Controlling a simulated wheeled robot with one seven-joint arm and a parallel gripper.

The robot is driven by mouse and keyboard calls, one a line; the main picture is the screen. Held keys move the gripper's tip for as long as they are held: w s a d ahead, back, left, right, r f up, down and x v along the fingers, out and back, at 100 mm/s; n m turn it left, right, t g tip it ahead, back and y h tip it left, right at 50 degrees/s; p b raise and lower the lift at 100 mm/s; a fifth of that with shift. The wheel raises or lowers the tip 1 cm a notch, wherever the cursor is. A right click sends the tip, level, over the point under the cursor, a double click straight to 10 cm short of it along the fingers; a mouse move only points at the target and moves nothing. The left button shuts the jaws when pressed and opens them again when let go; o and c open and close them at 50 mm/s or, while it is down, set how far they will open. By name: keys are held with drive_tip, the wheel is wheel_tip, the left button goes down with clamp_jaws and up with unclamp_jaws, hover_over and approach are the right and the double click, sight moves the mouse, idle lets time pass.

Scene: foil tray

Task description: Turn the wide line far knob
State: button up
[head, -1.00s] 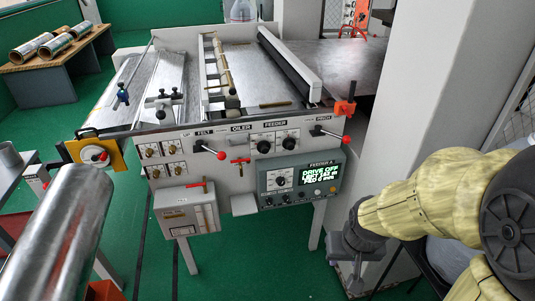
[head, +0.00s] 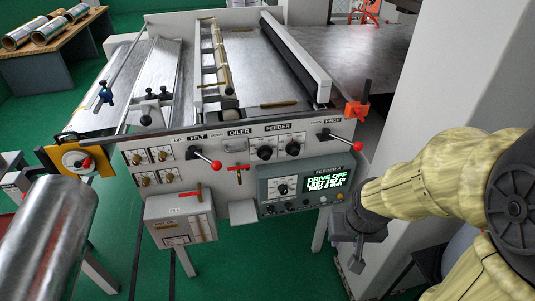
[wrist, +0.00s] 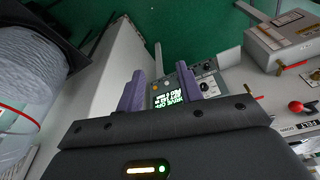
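The machine front (head: 235,152) carries two black knobs under the FEEDER label, a left one (head: 264,153) and a right one (head: 293,148). Several small brass knobs (head: 161,156) sit at its left. The grey FEEDER A panel (head: 266,190) has a black dial (head: 283,189) beside a lit display (head: 325,181); the dial also shows in the wrist view (wrist: 207,87). I cannot tell which knob is the wide line far one. My gripper (head: 358,256) hangs right of the panel, apart from it. In the wrist view its purple fingers (wrist: 160,92) are spread and empty.
Red-ball levers (head: 215,164) (head: 357,138) stick out from the front. A grey box (head: 182,220) hangs below it. A metal roller (head: 48,235) stands at the near left. A pale pillar (head: 405,110) rises at right. Green floor is open below the machine.

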drive_tip(key=shift+w, duration=0.1)
drive_tip(key=shift+o, duration=0.4)
drive_tip(key=shift+o, duration=1.3)
drive_tip(key=w+a+f+n+t+y+b, duration=0.2)
drive_tip(key=w+a+f+n+t+b, duration=0.3)
drive_tip(key=w+a+n+t+b, duration=0.1)
drive_tip(key=w+a+f+n+t+y+b, duration=0.2)
drive_tip(key=w+a+f+n+t+b, duration=0.4)
drive_tip(key=w, duration=0.8)
drive_tip(key=a+t+b, duration=0.3)
drive_tip(key=a+b, duration=0.2)
drive_tip(key=b, duration=0.1)
drive_tip(key=shift+w+f+b, duration=0.25)
drive_tip(key=shift+w+b, duration=0.15)
